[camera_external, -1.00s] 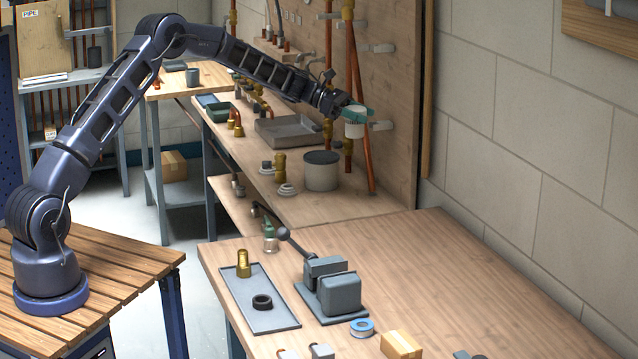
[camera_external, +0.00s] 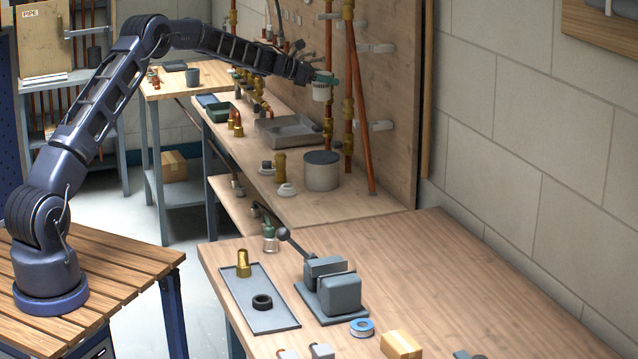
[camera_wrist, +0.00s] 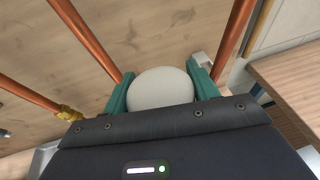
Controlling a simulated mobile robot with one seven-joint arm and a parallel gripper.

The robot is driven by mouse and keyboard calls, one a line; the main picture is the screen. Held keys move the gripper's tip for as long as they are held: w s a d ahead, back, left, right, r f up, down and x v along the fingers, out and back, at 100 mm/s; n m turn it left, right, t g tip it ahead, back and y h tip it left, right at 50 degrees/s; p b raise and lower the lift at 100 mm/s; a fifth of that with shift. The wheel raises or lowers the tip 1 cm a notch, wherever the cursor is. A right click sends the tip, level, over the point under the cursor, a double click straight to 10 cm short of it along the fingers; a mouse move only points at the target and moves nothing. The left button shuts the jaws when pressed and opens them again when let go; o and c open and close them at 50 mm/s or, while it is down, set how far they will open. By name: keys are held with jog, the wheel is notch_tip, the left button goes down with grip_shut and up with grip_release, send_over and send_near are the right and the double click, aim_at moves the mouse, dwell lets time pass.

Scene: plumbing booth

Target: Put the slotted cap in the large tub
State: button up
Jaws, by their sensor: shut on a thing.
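My gripper (camera_external: 325,80), with green fingers, is shut on a white round cap (camera_external: 321,92). In the wrist view the cap (camera_wrist: 161,88) shows as a smooth pale disc between the two fingers (camera_wrist: 160,92); any slots on it are too small to make out clearly. It is held up in the air before the wooden back panel, above the far bench. A wide grey rectangular tub (camera_external: 270,140) stands open on that bench, below and left of the gripper. A smaller green tub (camera_external: 219,117) stands behind it.
A round grey container (camera_external: 322,175) with a dark top and a brass fitting (camera_external: 280,165) stand in front of the grey tub. A white fitting (camera_external: 286,190) lies nearby. Vertical copper pipes (camera_external: 360,130) rise close right of the gripper.

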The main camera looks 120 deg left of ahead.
notch_tip(320, 180, down, 18)
dwell(0.6)
jog(key=shift+f, duration=0.2)
jog(key=o, duration=1)
jog(key=shift+o, duration=0.2)
jog(key=shift+r, duration=0.1)
jog(key=shift+r, duration=0.15)
jog(key=v, duration=1.2)
